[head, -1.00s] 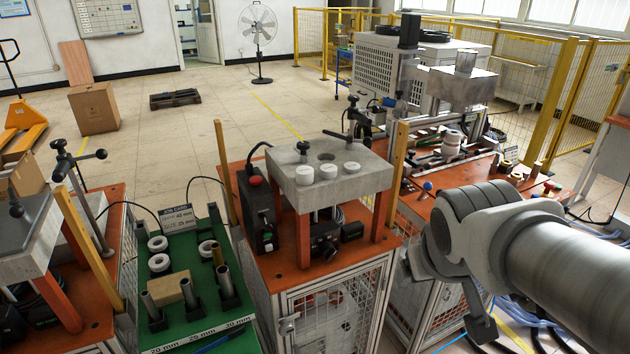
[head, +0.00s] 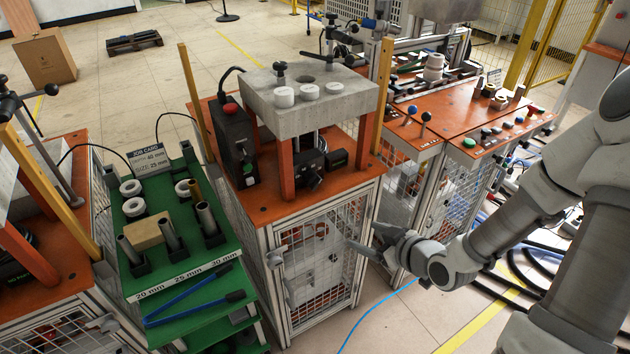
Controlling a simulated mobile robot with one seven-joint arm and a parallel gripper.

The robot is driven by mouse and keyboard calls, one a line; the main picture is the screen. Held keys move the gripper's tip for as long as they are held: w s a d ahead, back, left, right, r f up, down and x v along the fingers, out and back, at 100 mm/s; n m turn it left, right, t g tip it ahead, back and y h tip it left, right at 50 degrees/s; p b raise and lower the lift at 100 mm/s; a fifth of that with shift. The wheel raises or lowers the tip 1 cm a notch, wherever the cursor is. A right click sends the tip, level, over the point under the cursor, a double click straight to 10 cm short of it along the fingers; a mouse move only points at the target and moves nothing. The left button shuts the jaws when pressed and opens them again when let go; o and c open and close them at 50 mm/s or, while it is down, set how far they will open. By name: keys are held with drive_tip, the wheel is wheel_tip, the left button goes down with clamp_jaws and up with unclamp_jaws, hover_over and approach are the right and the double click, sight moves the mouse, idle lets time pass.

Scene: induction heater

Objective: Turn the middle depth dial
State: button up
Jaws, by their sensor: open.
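Three white round dials sit in a row along the front of a grey slab (head: 262,95) on the middle bench. The middle dial (head: 309,92) stands between the left dial (head: 284,97) and the right dial (head: 334,88). Nothing covers them, but their markings are too small to read. My gripper (head: 362,236) is open, with its fingers pointing left. In the picture it is below and right of the dials, in front of the bench's mesh cabinet, and apart from the dials.
Orange legs (head: 286,170) hold the slab above the orange bench top (head: 262,205). A yellow post (head: 381,95) rises at the bench's right. A black box with a red button (head: 231,109) stands left. A green rack (head: 190,235) holds metal tubes and white rings.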

sight(317, 186)
drive_tip(key=w+a+r+t+y+b, duration=0.1)
drive_tip(key=w+a+t+b, duration=0.1)
drive_tip(key=w+a+b, duration=0.1)
drive_tip(key=w+a+m+t+y+b, duration=0.1)
drive_tip(key=w+a+b, duration=0.3)
drive_tip(key=w+a, duration=0.1)
drive_tip(key=w+a+r+m+t+y+b, duration=0.1)
drive_tip(key=w+a+t+b, duration=0.1)
drive_tip(key=w+a+b, duration=0.2)
drive_tip(key=shift+w+a+r+t, duration=0.15)
drive_tip(key=shift+w+r, duration=0.05)
drive_tip(key=shift+w, duration=0.2)
drive_tip(key=shift+w+a+r+t, duration=0.15)
drive_tip(key=shift+w, duration=0.25)
idle(0.3)
clamp_jaws()
idle(0.4)
